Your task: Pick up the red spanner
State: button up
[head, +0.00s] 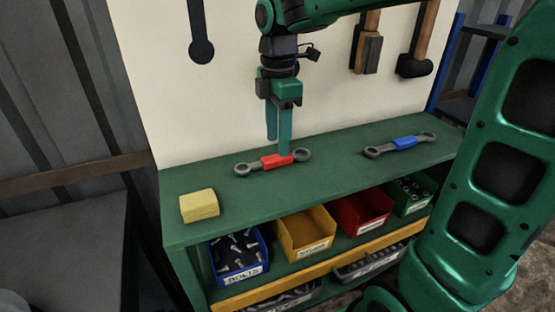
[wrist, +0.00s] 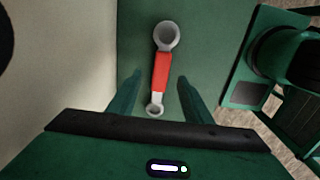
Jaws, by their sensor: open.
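The red spanner (head: 275,161) lies flat on the green bench top, a grey tool with ring ends and a red middle. In the wrist view the red spanner (wrist: 161,72) shows lengthwise, its larger ring farther away and its smaller ring near my fingers. My gripper (head: 278,148) is open above the spanner, with its fingers pointing down. In the wrist view my gripper (wrist: 156,88) has one finger on each side of the spanner's line, with nothing held. I cannot tell the exact height of the fingertips above the spanner.
A blue spanner (head: 402,145) lies to the right on the bench top (head: 340,148). A yellow block (head: 199,205) sits at the left front. Bins, including a yellow bin (head: 306,234), stand on the shelf below. A pale board (head: 160,90) with hanging tools rises behind.

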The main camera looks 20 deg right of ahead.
jog(key=shift+d+f, duration=0.15)
jog(key=shift+f, duration=1)
jog(key=shift+d+f, duration=0.1)
jog(key=shift+f, duration=1)
grip_shut()
jog(key=shift+r, duration=0.1)
jog(key=shift+r, duration=0.6)
notch_tip(320, 180, up, 3)
jog(key=shift+r, duration=0.1)
jog(key=s+a+r, duration=0.3)
jog(key=a+r, duration=0.3)
jog(key=a, duration=0.5)
jog(key=shift+a+r, duration=0.15)
jog(key=shift+r, duration=0.05)
